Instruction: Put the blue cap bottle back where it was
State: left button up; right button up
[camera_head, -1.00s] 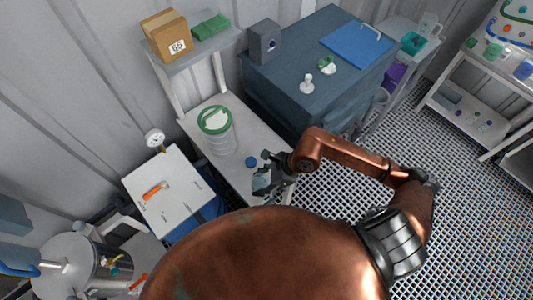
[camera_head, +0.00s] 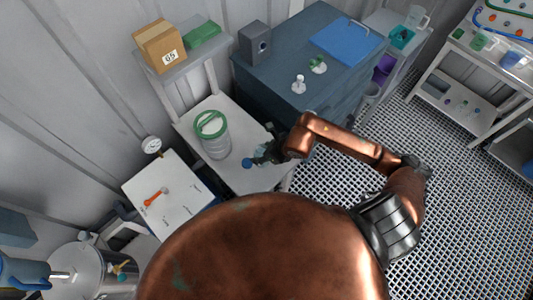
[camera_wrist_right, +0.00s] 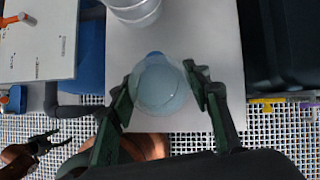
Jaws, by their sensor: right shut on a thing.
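My right gripper (camera_head: 262,153) is over the white side table (camera_head: 232,180) in the head view, close to the dark blue cabinet. It is shut on the blue cap bottle. The blue cap (camera_head: 247,162) shows just left of the fingers in the head view. In the right wrist view, the pale translucent bottle (camera_wrist_right: 160,86) sits between the two green-black fingers (camera_wrist_right: 163,92), with its cap partly hidden behind it. I cannot tell whether the bottle touches the table. My left gripper (camera_wrist_right: 48,143) shows small at lower left in the wrist view, its fingers apart and empty.
The dark blue cabinet (camera_head: 284,75) rises behind and right. A white board with an orange-handled item (camera_head: 155,197) is at left. Bare table lies in front of the jar.

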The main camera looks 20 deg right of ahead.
jog(key=shift+w+d+f+p, duration=0.15)
jog(key=shift+w+d+f, duration=0.35)
jog(key=shift+f, duration=0.9)
jog(key=shift+w+d+f+p, duration=0.25)
jog(key=shift+d+f, duration=0.3)
jog(key=shift+f, duration=0.85)
jog(key=shift+w+d+f+p, duration=0.1)
jog(key=shift+w+d+f, duration=0.4)
jog(key=shift+f, duration=0.9)
jog(key=o, duration=1.5)
jog(key=shift+c, duration=0.2)
jog(key=shift+o, duration=0.2)
jog(key=b+v, duration=0.1)
jog(key=v, duration=1.1)
jog(key=shift+d, duration=0.15)
